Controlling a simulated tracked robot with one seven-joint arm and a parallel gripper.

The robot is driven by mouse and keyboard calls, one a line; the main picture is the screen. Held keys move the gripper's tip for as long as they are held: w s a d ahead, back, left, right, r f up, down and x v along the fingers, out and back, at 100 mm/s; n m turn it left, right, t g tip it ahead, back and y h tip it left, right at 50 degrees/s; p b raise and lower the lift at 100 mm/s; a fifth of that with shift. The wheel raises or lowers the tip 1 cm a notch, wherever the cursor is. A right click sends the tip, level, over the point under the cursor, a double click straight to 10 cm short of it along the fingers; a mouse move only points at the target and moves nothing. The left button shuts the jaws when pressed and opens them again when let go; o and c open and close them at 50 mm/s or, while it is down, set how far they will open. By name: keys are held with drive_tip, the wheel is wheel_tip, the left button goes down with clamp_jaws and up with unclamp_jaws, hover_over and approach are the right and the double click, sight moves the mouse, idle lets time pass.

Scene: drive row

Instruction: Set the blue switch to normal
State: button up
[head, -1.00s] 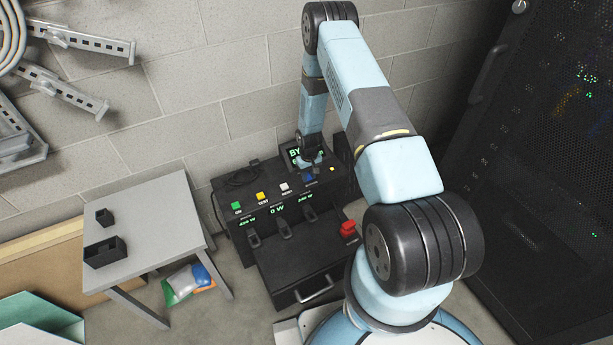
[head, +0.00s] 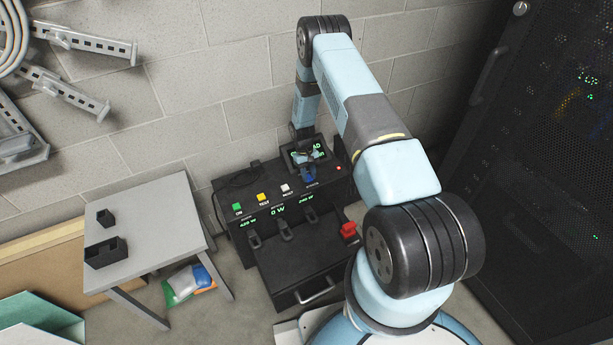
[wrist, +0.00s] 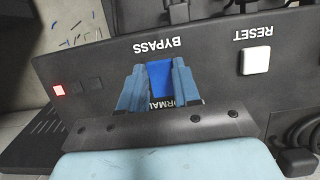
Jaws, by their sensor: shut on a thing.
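The blue switch (wrist: 160,75) is on the sloped face of the black power unit (wrist: 100,63), between the upside-down words BYPASS and NORMAL, the latter partly hidden. My gripper (wrist: 158,66) has its two blue fingers shut on the sides of the switch. In the head view the blue switch (head: 308,177) shows just below my gripper, near the unit's right end. A small screen (head: 319,146) behind it has green text, mostly hidden by my wrist; "AD" shows. A red light (wrist: 59,91) glows beside the switch.
A white RESET button (wrist: 255,61), a yellow button (head: 262,197) and a green button (head: 237,207) line the same panel. A red handle (head: 349,229) stands on the right. A grey table (head: 150,215) is at left, a dark rack (head: 540,150) at right.

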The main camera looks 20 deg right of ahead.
drive_tip(key=o, duration=1.1)
drive_tip(key=shift+c, duration=0.2)
drive_tip(key=shift+w+r, duration=0.1)
drive_tip(key=v, duration=1.3)
drive_tip(key=shift+r, duration=0.2)
drive_tip(key=shift+a, duration=0.1)
